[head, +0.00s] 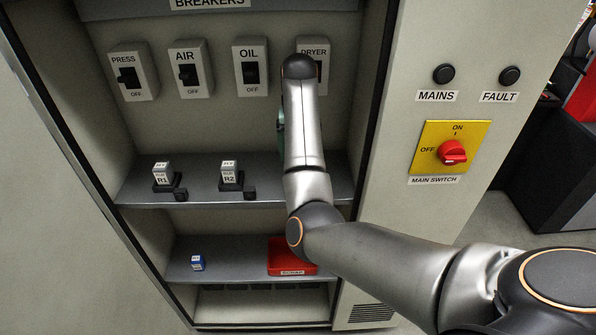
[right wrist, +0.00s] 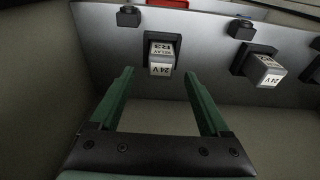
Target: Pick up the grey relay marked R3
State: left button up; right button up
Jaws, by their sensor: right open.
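The grey relay R3 (right wrist: 162,58) sits in a black socket on the shelf in the right wrist view, its label upside down there. In the head view it is hidden behind my right arm. My right gripper (right wrist: 159,76) is open and empty, its two green fingers pointing toward R3, with one fingertip to either side of it in the picture. Whether the fingers reach around the relay cannot be told; no contact shows. In the head view the gripper is mostly hidden by my arm. My left gripper is in neither view.
Relays R1 (head: 161,174) and R2 (head: 230,174) stand in sockets on the same shelf (head: 205,194). Below are a blue relay (head: 197,263) and a red tray (head: 280,255). Breakers, including DRYER (head: 322,70), line the back wall. The cabinet's right panel carries a red main switch (head: 452,152).

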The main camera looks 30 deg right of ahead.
jog(key=f, duration=0.4)
jog(key=shift+w+f, duration=0.1)
jog(key=shift+w, duration=0.1)
jog(key=shift+c, duration=0.3)
grip_shut()
